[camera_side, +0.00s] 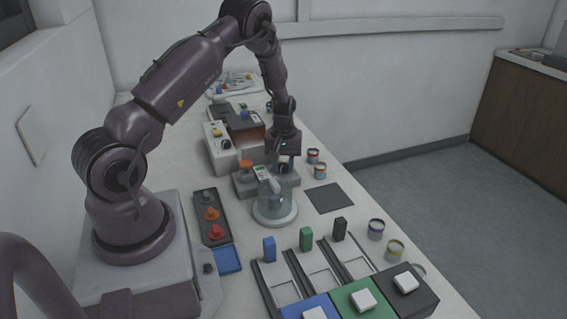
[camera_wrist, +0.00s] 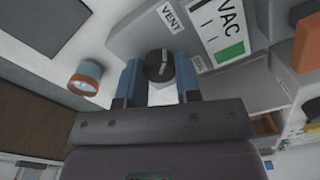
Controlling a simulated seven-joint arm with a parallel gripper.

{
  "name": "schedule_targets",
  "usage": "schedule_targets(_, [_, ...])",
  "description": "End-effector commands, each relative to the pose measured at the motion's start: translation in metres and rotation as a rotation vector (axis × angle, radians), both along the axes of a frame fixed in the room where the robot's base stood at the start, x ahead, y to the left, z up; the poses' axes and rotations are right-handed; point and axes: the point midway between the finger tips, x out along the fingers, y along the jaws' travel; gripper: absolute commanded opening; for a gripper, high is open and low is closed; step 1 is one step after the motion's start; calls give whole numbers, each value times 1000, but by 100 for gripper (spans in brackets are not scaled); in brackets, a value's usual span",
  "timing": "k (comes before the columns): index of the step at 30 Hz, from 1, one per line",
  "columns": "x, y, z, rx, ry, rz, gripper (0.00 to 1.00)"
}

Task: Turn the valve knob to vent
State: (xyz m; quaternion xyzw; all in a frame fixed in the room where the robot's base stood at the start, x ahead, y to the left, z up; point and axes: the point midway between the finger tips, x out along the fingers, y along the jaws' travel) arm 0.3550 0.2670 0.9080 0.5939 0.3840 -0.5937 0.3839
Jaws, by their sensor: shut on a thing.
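The valve knob (camera_wrist: 159,66) is black and round with a pale pointer line. It sits on a grey unit (camera_wrist: 130,35), between the two blue fingers of my gripper (camera_wrist: 157,76), which is shut on it. A white VENT label (camera_wrist: 172,17) is on the unit beyond the knob, a little right of it. A second small label (camera_wrist: 200,63) is to the right; its word is hard to read. In the side view my gripper (camera_side: 284,166) reaches down at the grey unit (camera_side: 245,184), and the knob is hidden there.
A VAC display (camera_wrist: 224,38) with a green bar is beside the knob. In the side view a clear domed chamber (camera_side: 274,208) stands close in front. Small paint-like cups (camera_side: 320,171) stand to the right, near a dark square mat (camera_side: 329,197).

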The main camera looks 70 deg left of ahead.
Motion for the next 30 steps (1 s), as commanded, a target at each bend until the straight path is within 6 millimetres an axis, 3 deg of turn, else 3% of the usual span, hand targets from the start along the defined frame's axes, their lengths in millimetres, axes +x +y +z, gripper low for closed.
schedule_targets(2, [-1,0,0,-1,2,0,7])
schedule_targets(3, [-1,0,0,-1,2,-1,36])
schedule_targets(6, [0,0,0,-1,2,-1,57])
schedule_targets(17, [0,0,6,1,-1,-2,57])
schedule_targets(20, [1,0,20,3,-3,-3,57])
schedule_targets(30, [1,0,94,2,-3,-2,57])
